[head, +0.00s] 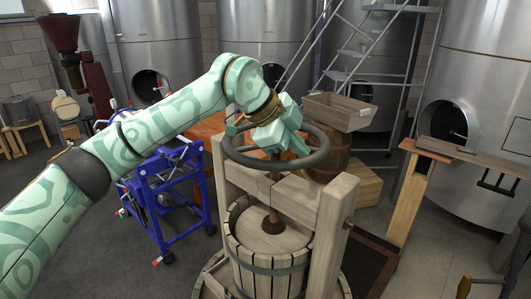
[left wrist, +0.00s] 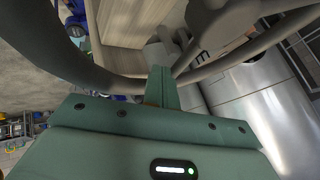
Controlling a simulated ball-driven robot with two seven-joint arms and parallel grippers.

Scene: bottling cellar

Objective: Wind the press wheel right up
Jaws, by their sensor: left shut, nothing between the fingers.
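The press wheel (head: 314,157) is a dark grey ring lying level on top of the wooden press (head: 329,215). Its dark screw (head: 272,217) runs down into the slatted basket (head: 270,262). My left gripper (head: 287,146) reaches down from the left over the wheel, its fingers inside or at the ring near the hub. In the left wrist view the shut fingers (left wrist: 161,88) show between the curved rim (left wrist: 62,50) and the spokes, with nothing held. Whether they touch a spoke I cannot tell. The hub is partly hidden by the gripper. My right gripper is not in view.
A blue metal frame on wheels (head: 180,190) stands left of the press. A wooden crate (head: 340,112) sits on a barrel (head: 333,155) behind it. A wooden stand (head: 408,195) is at the right. Steel tanks (head: 480,80) line the back. Open floor lies at the left.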

